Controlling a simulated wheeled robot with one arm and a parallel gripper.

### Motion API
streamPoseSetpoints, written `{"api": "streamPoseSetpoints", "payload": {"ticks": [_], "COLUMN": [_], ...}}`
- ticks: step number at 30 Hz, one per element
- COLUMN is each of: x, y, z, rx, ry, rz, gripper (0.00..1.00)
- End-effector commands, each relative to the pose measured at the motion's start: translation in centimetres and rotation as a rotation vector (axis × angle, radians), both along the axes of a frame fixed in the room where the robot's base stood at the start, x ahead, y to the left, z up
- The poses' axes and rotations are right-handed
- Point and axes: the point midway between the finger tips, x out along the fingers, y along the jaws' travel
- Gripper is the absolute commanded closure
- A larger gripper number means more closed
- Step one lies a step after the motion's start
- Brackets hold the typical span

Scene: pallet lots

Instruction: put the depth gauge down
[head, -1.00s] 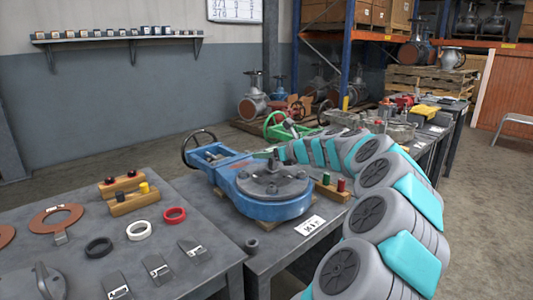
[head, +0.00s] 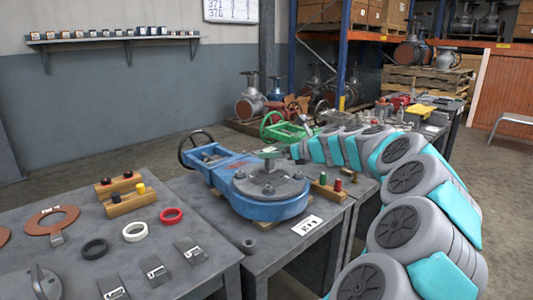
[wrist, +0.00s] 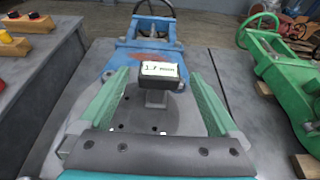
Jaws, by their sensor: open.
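The depth gauge (wrist: 154,98) has a dark display block reading "1.7 mm" above a grey body. In the wrist view it appears over the grey round cover (head: 270,186) of the blue valve (head: 262,206); whether its foot rests on the cover is hard to tell. My gripper (head: 270,153) reaches in from the right above the valve. Its two green fingers are open in the wrist view, one on each side of the gauge with gaps visible. The gauge cannot be made out clearly in the head view.
A green valve (head: 287,131) stands behind. The left table holds rings, a wooden block (head: 126,198) and small gauge-like pieces.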

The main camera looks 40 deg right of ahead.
Motion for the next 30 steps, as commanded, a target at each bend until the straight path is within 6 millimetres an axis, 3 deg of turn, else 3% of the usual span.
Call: {"api": "streamPoseSetpoints", "payload": {"ticks": [3, 10, 30], "x": [-2.3, -4.9, -5.4], "y": [-0.2, -0.5, -0.4], "z": [0.9, 1.8, 2.0], "rx": [-0.001, -0.001, 0.0], "ry": [-0.002, -0.001, 0.0], "rz": [-0.001, -0.002, 0.001], "gripper": [0.03, 0.03, 0.03]}}
